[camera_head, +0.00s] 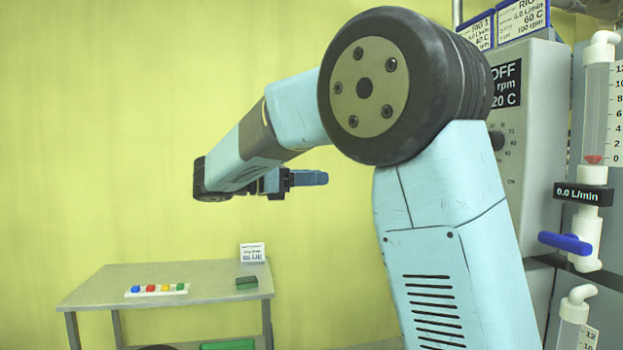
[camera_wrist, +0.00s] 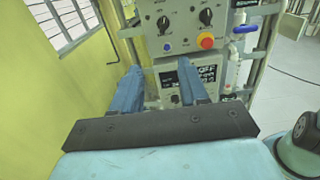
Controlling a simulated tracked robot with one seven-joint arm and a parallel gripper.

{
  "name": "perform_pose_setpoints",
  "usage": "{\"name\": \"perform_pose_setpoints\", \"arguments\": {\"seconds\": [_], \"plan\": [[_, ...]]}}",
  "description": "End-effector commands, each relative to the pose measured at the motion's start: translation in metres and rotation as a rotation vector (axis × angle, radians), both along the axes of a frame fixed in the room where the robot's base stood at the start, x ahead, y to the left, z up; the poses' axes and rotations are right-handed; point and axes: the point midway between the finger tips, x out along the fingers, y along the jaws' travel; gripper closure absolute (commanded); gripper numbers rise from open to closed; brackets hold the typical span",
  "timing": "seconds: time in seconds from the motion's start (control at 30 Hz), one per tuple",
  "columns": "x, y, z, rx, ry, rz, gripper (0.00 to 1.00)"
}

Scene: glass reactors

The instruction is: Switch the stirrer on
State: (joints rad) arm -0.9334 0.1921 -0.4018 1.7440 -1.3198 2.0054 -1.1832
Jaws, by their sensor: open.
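A grey control box (camera_head: 545,130) stands at the right in the head view, partly hidden by my arm. Its black display (camera_head: 506,88) reads OFF, rpm and 20 C. A dark knob (camera_head: 497,140) below it is partly covered. My gripper (camera_wrist: 161,72) is open and empty, with blue fingers pointing at the box. The gripper also shows in the head view (camera_head: 308,178), apart from the box. The stirrer cannot be made out.
An upper panel has two black knobs (camera_wrist: 163,23) (camera_wrist: 206,17) and a red button (camera_wrist: 207,41). A flow tube with a blue valve handle (camera_head: 565,242) stands right of the box.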

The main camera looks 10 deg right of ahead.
Motion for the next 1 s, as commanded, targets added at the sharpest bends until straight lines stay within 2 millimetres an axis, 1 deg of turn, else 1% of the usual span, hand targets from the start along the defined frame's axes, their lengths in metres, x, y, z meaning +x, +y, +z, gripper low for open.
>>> {"name": "perform_pose_setpoints", "arguments": {"seconds": [0.5,0.63,0.77,1.0], "plan": [[0.000,0.001,0.000,0.000,0.000,0.000,0.56],[0.001,-0.006,-0.001,0.001,-0.008,-0.003,0.56],[0.005,-0.026,-0.004,0.006,-0.040,-0.009,0.56],[0.011,-0.076,-0.012,0.012,-0.136,-0.017,0.56]]}}
